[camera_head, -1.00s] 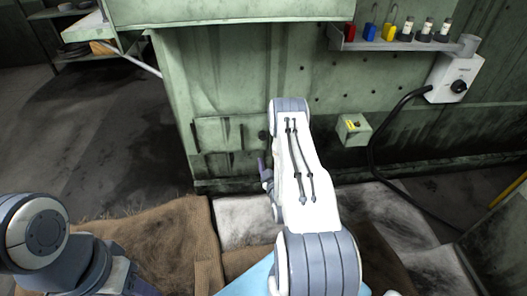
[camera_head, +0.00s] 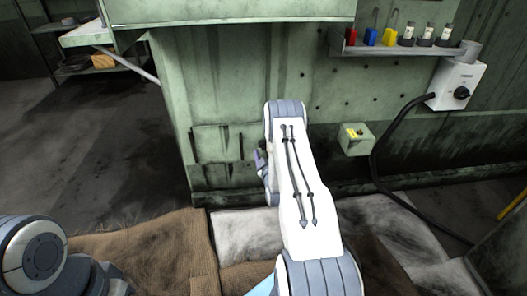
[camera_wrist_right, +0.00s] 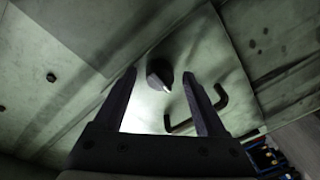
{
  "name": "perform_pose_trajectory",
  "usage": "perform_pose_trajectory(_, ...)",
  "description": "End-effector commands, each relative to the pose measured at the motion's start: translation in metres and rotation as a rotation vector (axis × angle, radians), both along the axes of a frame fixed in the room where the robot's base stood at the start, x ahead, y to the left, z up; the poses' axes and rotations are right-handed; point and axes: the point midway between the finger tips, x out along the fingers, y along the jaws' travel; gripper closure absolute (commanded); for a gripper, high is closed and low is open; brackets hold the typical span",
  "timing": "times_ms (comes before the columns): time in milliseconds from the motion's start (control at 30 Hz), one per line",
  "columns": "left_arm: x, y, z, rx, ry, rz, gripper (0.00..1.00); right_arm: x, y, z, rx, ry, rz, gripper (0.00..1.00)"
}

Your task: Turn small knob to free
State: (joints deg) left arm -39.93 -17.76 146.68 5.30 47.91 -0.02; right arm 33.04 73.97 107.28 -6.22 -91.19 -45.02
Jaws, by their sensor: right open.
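The small dark knob (camera_wrist_right: 160,73) with a white pointer mark sits on a pale green panel in the right wrist view. Its pointer aims down and slightly right. My right gripper (camera_wrist_right: 159,76) is open, with one finger on each side of the knob in the picture and a gap on both sides. I cannot tell how far the fingertips are from the panel. In the head view, my right gripper (camera_head: 261,162) is partly hidden beside my arm, and the knob is hidden behind the arm. My left arm shows at lower left; its gripper is out of view.
A dark bent handle (camera_wrist_right: 213,110) is on the panel by the right finger. A green box (camera_head: 355,139) with a yellow label is on the machine wall. A shelf (camera_head: 400,48) holds coloured items. A black cable (camera_head: 376,160) hangs from a white switch box (camera_head: 457,84).

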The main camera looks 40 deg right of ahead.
Motion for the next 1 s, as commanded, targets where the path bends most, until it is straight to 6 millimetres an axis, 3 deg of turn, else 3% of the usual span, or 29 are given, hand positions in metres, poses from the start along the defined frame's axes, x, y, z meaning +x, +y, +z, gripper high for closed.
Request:
perform_pose_trajectory(67,0.0,0.0,0.0,0.0,0.0,0.0,0.5,0.0,0.0,0.0,0.0,0.0,0.0,0.27)
perform_pose_trajectory(267,0.0,0.0,0.0,0.0,0.0,0.0,0.5,0.0,0.0,0.0,0.0,-0.001,0.001,0.99)
perform_pose_trajectory(667,0.0,0.0,0.003,0.0,0.0,0.0,0.5,0.0,0.0,0.001,0.049,-0.032,0.001,1.0)
perform_pose_trajectory(1000,0.0,0.0,0.012,0.0,0.0,0.0,0.5,0.0,0.0,0.0,0.263,-0.161,0.0,1.0)
